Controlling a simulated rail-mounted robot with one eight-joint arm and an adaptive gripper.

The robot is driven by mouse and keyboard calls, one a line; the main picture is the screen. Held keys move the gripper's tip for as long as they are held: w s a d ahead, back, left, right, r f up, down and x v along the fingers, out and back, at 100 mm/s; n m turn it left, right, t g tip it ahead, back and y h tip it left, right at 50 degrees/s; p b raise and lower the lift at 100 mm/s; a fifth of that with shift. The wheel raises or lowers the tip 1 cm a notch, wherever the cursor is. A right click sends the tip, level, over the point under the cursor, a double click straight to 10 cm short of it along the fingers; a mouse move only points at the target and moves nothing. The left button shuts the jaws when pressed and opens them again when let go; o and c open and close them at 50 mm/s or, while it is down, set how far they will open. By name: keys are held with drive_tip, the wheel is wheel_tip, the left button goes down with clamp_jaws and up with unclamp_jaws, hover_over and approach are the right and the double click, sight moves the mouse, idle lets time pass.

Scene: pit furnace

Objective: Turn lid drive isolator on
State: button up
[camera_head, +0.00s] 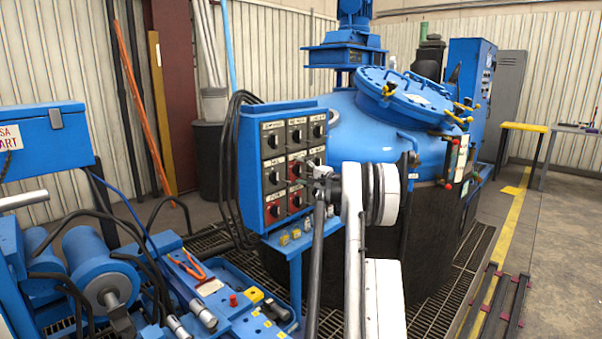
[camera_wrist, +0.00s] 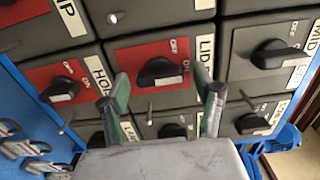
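The lid isolator is a black rotary knob (camera_wrist: 158,72) on a red plate, with a "LID" label at its right in the wrist view. OFF is printed above it and ON at its right. The knob's bar lies roughly level across the picture; I cannot tell which end is the pointer. My gripper (camera_wrist: 163,86) is open, its two green-grey fingers apart, one on each side of the knob. I see nothing held, and contact with the knob cannot be told. In the head view my gripper (camera_head: 322,186) is at the right part of the blue switch panel (camera_head: 246,170), hiding some switches.
Neighbouring knobs sit close: one on a red plate (camera_wrist: 62,90) at left, a grey-plated one (camera_wrist: 275,54) at right and others below. The blue furnace vessel with its lid (camera_head: 405,95) stands right of the panel. Blue machinery (camera_head: 100,275) fills the lower left.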

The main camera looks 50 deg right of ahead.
drive_tip(key=s+a, duration=0.1)
drive_tip(key=s, duration=1.1)
drive_tip(key=shift+a, duration=0.25)
drive_tip(key=shift+w, duration=0.1)
